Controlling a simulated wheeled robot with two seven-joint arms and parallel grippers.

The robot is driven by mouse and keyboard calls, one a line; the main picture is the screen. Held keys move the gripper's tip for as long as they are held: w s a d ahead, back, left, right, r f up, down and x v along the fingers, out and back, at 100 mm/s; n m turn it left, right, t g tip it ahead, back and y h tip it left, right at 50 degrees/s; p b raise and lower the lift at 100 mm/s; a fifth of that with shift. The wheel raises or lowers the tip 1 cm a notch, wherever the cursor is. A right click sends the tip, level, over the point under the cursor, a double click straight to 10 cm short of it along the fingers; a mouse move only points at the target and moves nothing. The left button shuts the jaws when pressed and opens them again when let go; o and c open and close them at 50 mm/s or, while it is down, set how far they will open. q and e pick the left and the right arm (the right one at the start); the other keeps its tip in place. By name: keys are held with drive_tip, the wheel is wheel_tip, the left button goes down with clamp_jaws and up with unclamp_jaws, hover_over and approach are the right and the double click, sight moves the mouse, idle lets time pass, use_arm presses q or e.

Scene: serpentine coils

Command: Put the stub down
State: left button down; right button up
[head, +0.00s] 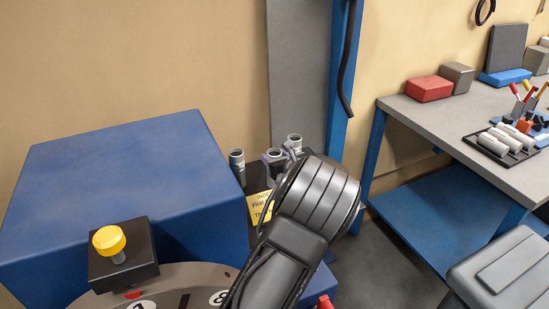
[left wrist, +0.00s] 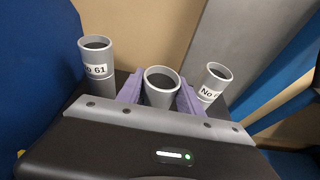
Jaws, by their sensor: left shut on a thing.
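The stub, a grey open-topped tube (left wrist: 161,84), stands upright between the two purple fingers of my left gripper (left wrist: 160,94), which is shut on it. In the head view the stub (head: 273,156) shows beside my dark arm. Its lower end is hidden, so I cannot tell whether it touches the surface below. A similar grey tube labelled No 61 (left wrist: 97,66) stands to its left, and another labelled tube (left wrist: 214,82) to its right, its number partly unreadable. These also show in the head view, left (head: 237,165) and right (head: 294,142). My right gripper is not in view.
A large blue box (head: 130,170) stands at left, with a yellow knob (head: 109,240) on a black block before it. A yellow note (head: 258,206) lies near the tubes. A blue post (head: 344,80) rises behind. A grey-topped workbench (head: 440,120) stands at right.

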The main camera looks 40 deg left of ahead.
use_arm(q)
drive_tip(key=shift+f, duration=0.1)
drive_tip(key=c, duration=0.8)
unclamp_jaws()
drive_tip(key=shift+o, duration=0.2)
drive_tip(key=shift+r, duration=0.2)
drive_tip(key=v, duration=1.2)
